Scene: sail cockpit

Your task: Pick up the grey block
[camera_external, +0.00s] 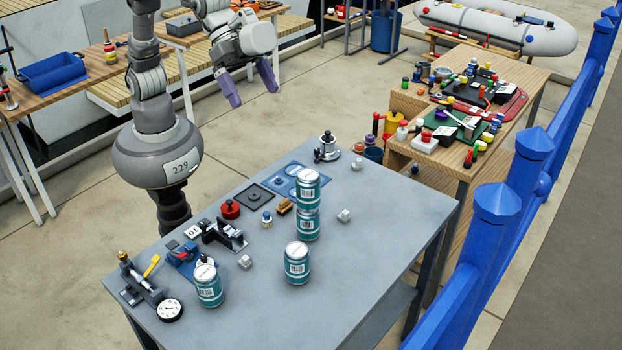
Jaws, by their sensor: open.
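Three small light-grey blocks lie on the grey table (370,265). One grey block (245,262) is left of the front middle can. Another grey block (344,216) is right of the stacked cans. The third grey block (357,164) is near the far right edge, beside a metal fitting. I cannot tell which one the task names. My gripper (254,97), with purple fingers, is open and empty. It hangs in the air beyond the far left side of the table, well away from all three blocks.
Teal cans stand on the table: a stack of two (307,205), one in the middle (297,263) and one at left front (208,286). A dial gauge (169,310), a red knob (230,209) and other small parts crowd the left side. The right front is clear.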

